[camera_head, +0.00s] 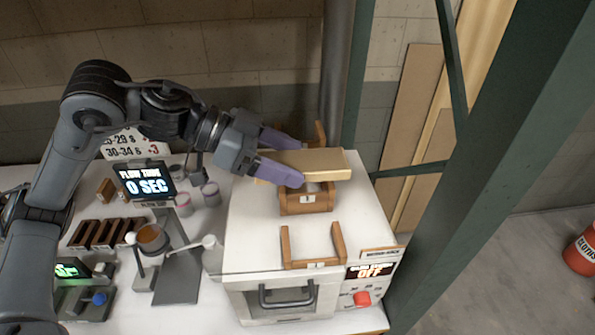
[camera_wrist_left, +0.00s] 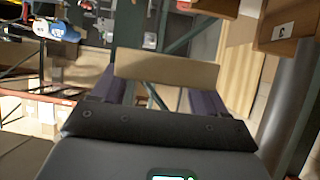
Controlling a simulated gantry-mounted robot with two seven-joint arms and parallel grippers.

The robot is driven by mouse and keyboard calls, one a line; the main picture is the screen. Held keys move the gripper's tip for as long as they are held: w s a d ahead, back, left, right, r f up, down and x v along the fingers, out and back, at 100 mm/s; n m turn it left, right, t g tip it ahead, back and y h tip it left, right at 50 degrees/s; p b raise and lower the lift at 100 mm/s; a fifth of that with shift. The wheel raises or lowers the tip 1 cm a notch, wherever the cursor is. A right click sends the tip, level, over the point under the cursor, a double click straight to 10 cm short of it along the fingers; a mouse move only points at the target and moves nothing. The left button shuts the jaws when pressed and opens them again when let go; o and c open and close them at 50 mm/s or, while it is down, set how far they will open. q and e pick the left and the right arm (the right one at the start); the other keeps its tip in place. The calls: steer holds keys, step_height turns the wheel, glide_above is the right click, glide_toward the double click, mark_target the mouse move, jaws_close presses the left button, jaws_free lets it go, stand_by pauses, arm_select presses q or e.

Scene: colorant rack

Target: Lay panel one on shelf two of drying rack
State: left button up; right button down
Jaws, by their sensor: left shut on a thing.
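My left gripper (camera_head: 284,160) is shut on a flat tan panel (camera_head: 325,160), its purple fingers at the panel's near-left and far-left parts. The panel is held roughly level above the wooden drying rack on the white oven top. In the left wrist view the panel (camera_wrist_left: 165,70) spans between the fingers. The rack shows as separate wooden brackets: a front one (camera_head: 313,262), a middle one (camera_head: 306,203) just below the panel, and a back one (camera_head: 320,132) partly hidden behind it. I cannot tell whether the panel touches the middle bracket. My right gripper is not in view.
The white oven (camera_head: 245,245) has a red knob (camera_head: 362,299) and an OFF display. A timer screen (camera_head: 146,182), cups and a wooden slotted rack (camera_head: 98,233) stand to the left. A green post (camera_head: 475,170) rises close on the right.

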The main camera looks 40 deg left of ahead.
arm_select(q)
steer(key=shift+w+a+f+b, duration=0.2)
steer(key=shift+w+a+f, duration=0.4)
steer(key=shift+w+f, duration=0.65)
steer(key=shift+w+a+f+b, duration=0.25)
steer(key=shift+w+a+f, duration=0.55)
steer(key=shift+f, duration=0.8)
steer(key=shift+w+a+f+b, duration=0.2)
steer(key=shift+w+a+f, duration=0.25)
steer(key=shift+w+f, duration=0.85)
steer(key=shift+s, duration=0.15)
steer(key=shift+f, duration=0.2)
steer(key=shift+f, duration=0.15)
steer(key=o, duration=1.1)
steer(key=shift+c, duration=0.2)
steer(key=shift+r, duration=0.2)
